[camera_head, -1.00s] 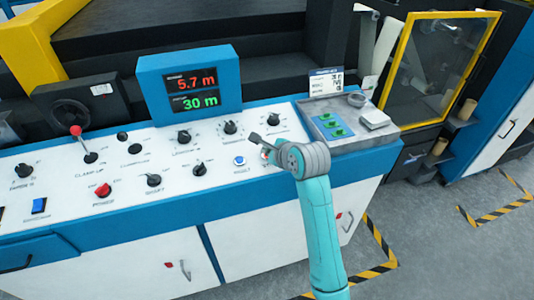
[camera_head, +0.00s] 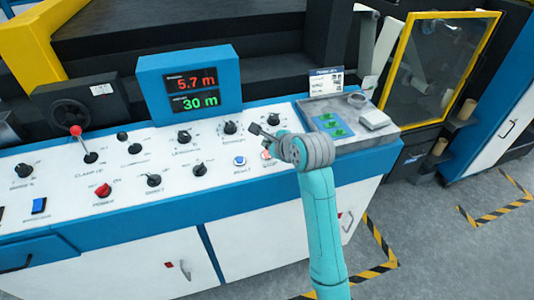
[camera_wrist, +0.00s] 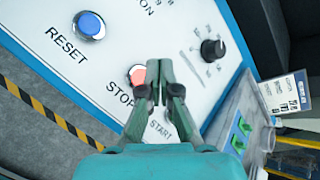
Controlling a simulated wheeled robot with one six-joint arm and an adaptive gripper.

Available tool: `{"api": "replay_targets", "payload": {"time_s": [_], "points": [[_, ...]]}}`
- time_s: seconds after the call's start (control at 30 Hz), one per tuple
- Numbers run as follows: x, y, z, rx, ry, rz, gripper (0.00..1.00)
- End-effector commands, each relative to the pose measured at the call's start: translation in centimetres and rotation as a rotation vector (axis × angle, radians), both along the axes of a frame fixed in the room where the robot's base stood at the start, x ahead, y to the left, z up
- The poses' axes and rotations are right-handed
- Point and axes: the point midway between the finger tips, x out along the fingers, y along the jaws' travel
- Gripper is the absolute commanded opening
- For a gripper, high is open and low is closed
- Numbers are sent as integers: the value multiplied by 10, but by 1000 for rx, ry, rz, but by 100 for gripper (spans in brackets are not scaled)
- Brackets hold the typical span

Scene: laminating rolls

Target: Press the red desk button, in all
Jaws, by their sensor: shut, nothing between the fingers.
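The red STOP button (camera_wrist: 137,75) sits on the white console panel, with its label beside it. In the wrist view my gripper (camera_wrist: 158,68) is shut and empty, its fingertips just right of the button and overlapping its edge. I cannot tell the height of the fingertips over the panel. The START control is hidden behind my gripper.
A blue RESET button (camera_wrist: 89,25) is near the STOP button. A black knob (camera_wrist: 212,49) stands on the other side. A grey tray (camera_head: 350,123) with green items lies right of the panel. A display (camera_head: 190,82) reads 5.7 m and 30 m.

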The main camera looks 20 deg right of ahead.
Motion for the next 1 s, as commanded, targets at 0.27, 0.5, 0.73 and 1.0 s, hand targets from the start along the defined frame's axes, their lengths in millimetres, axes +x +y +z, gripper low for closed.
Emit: {"api": "replay_targets", "payload": {"time_s": [0.27, 0.5, 0.73, 1.0], "points": [[-4, 0, 24, 0, -2, -1, 0], [-6, 0, 34, 1, 0, -1, 0], [-6, 0, 33, 1, 0, -1, 0], [-6, 0, 33, 1, 0, -1, 0]]}}
